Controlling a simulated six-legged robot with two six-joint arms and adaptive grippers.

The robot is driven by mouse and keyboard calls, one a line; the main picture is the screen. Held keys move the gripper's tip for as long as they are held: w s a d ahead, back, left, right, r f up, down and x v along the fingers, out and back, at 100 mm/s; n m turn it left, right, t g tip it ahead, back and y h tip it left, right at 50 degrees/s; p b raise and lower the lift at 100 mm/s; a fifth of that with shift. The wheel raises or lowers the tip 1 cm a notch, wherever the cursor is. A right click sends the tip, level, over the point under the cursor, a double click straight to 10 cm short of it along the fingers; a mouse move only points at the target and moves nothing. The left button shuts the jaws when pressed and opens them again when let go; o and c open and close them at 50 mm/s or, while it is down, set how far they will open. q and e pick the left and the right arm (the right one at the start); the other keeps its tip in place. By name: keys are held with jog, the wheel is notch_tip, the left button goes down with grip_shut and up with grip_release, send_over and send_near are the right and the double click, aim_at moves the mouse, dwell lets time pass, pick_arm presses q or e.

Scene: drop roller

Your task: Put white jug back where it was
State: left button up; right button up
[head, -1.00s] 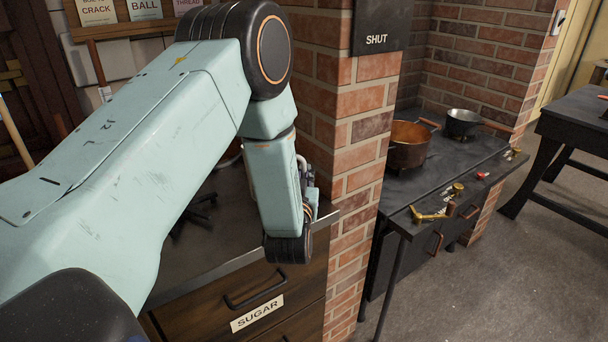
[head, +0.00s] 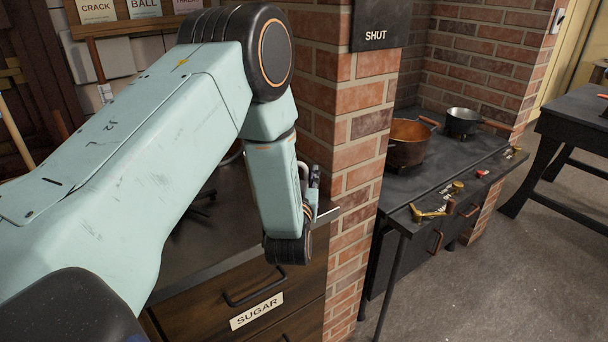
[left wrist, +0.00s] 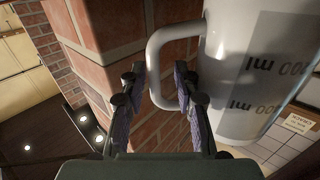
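The white jug (left wrist: 258,70) fills the upper right of the left wrist view, with grey upside-down "ml" markings on its side. Its handle (left wrist: 157,68) reaches left from the body, between the two fingers of my left gripper (left wrist: 160,85). The fingers stand apart, with a visible gap on the left of the handle bar; I cannot tell whether the right finger touches it. In the head view my left gripper (head: 313,185) is partly hidden behind my own wrist, beside the brick pillar. The jug's body is hidden there by my arm. My right gripper is not in view.
A brick pillar (head: 352,190) stands close to the right of my left gripper. The counter (head: 190,255) with a "SUGAR" drawer (head: 268,290) is below my arm. Right of the pillar is a black stove (head: 440,180) with a copper pot (head: 408,148) and a metal pan (head: 462,122).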

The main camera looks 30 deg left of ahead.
pick_arm(q)
jog(key=shift+r+p, duration=0.4)
jog(key=shift+r, duration=0.2)
jog(key=v, duration=1.2)
dwell(1.9)
